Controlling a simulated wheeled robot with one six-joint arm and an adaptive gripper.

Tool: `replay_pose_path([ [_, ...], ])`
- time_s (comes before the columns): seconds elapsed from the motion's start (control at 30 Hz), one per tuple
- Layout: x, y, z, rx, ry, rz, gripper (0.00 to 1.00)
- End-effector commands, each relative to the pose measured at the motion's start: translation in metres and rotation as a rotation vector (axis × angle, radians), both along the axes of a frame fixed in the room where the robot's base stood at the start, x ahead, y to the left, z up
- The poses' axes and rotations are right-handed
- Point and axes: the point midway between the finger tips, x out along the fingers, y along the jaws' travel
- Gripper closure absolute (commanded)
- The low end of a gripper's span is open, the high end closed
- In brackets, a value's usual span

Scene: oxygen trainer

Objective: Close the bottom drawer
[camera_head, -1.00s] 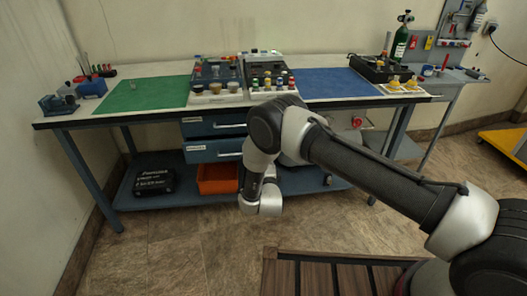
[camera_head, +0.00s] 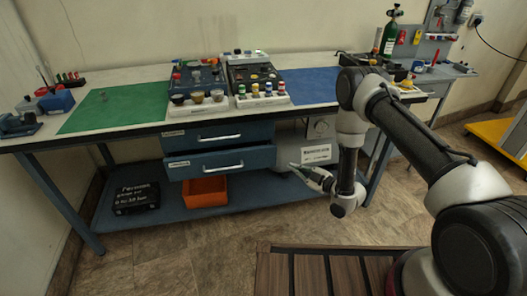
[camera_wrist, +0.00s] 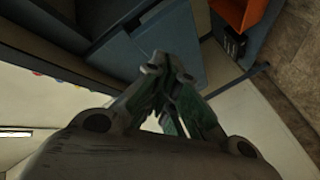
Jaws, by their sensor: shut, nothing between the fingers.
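The bottom drawer (camera_head: 222,162) is a blue front with a silver bar handle, under the bench. It seems to stand a little forward of the top drawer (camera_head: 218,136); how far is hard to tell. My gripper (camera_head: 296,168) is to the right of the bottom drawer, at about its height, pointing left, shut and empty. In the wrist view my gripper's fingertips (camera_wrist: 165,62) are together, in front of a blue panel (camera_wrist: 158,50) that looks like a drawer face. I cannot tell whether they touch it.
An orange bin (camera_head: 205,192) and a black case (camera_head: 136,197) sit on the lower shelf (camera_head: 172,212). A grey unit with a label (camera_head: 317,152) stands right of the drawers.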

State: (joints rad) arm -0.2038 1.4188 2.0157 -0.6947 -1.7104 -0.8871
Motion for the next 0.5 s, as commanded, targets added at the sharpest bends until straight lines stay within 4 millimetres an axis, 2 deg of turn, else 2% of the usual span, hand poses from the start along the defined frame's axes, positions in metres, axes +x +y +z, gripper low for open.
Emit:
replay_pose_path([
  [0.03,-0.014,0.009,0.003,-0.068,-0.111,0.062,1.0],
  [0.1,-0.029,0.021,0.008,-0.157,-0.285,0.135,1.0],
  [0.2,-0.039,0.031,0.015,-0.26,-0.508,0.191,1.0],
  [0.33,-0.04,0.033,0.019,-0.365,-0.694,0.199,1.0],
  [0.5,-0.037,0.037,0.019,-0.417,-0.772,0.201,1.0],
])
